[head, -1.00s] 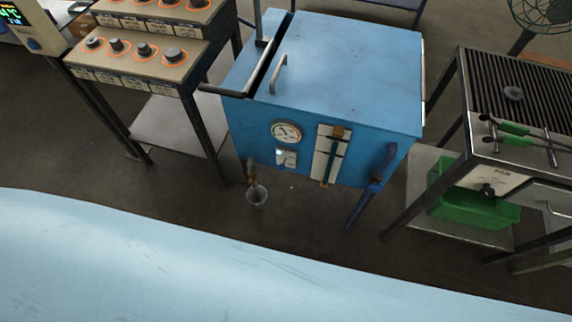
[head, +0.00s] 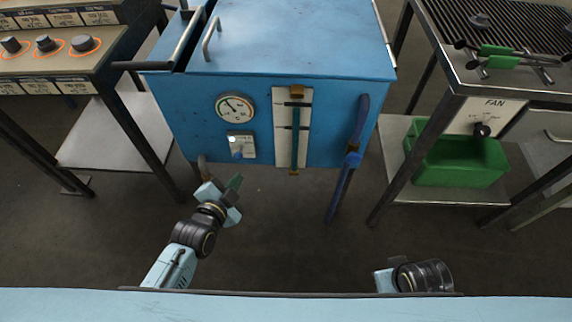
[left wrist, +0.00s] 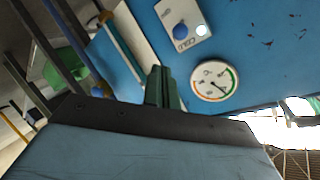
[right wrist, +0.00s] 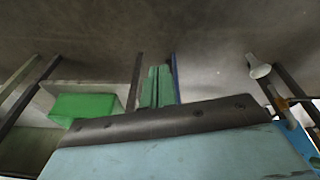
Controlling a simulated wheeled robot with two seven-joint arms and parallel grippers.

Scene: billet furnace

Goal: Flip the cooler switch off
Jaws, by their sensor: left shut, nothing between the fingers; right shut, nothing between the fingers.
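The cooler switch is a small pale plate with a blue knob (head: 238,155) and a lit white lamp, on the front of the blue cooler box (head: 335,110), below a round gauge (head: 235,107). In the left wrist view the switch plate (left wrist: 183,24) is upper centre, its blue knob and white lamp unobstructed. My left gripper (head: 235,182) is shut and empty, below and in front of the switch, apart from it. Its green fingers (left wrist: 163,84) point toward the panel. My right gripper (right wrist: 157,84) is shut and empty, low in front of the box; its fingers are hard to see in the head view.
A sight-glass strip (head: 294,140) and a blue-handled lever (head: 355,135) are right of the switch. A knob bench (head: 75,70) stands left, and a grill table with a fan panel (head: 492,115) stands right above a green bin (head: 460,165). Floor between is clear.

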